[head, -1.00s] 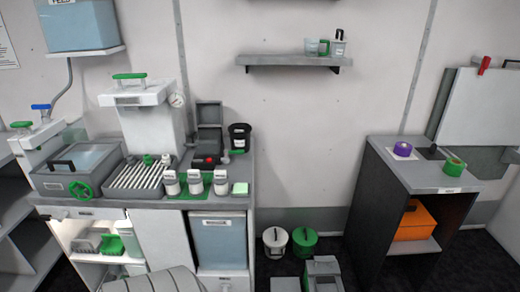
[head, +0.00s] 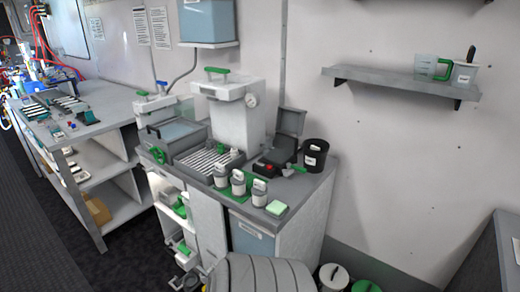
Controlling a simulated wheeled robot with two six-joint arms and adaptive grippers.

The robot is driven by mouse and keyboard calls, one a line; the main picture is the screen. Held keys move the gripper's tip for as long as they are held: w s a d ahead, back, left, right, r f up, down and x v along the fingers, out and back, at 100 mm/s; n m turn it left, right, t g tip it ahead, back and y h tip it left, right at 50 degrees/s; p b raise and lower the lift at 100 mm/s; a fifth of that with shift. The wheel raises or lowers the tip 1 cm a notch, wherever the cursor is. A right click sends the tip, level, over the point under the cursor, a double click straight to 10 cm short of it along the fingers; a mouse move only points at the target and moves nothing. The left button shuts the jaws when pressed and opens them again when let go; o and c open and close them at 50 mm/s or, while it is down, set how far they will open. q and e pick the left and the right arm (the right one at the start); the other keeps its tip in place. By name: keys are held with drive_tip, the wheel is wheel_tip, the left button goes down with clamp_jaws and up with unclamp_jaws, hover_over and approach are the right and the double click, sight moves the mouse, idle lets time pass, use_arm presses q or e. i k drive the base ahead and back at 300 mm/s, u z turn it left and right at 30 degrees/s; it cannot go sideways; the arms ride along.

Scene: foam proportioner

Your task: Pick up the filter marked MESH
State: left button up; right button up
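I cannot make out a filter marked MESH in the head view. Three small white-and-grey canisters with labels too small to read stand in a row on the grey bench: a left one (head: 222,177), a middle one (head: 238,183) and a right one (head: 259,193). A green mat lies under or beside them. I cannot tell whether any of them is a filter. Neither of my grippers is in view.
The bench (head: 308,190) also holds a ribbed tray (head: 205,160), a black bucket (head: 315,155) and a pale green pad (head: 277,208). A grey ribbed object (head: 265,275) stands in front. A side table (head: 110,120) is at left, with dark open floor before it.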

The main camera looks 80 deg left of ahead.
sight(259, 191)
drive_tip(key=u, duration=0.7)
drive_tip(key=i, duration=0.75)
drive_tip(key=u, duration=0.9)
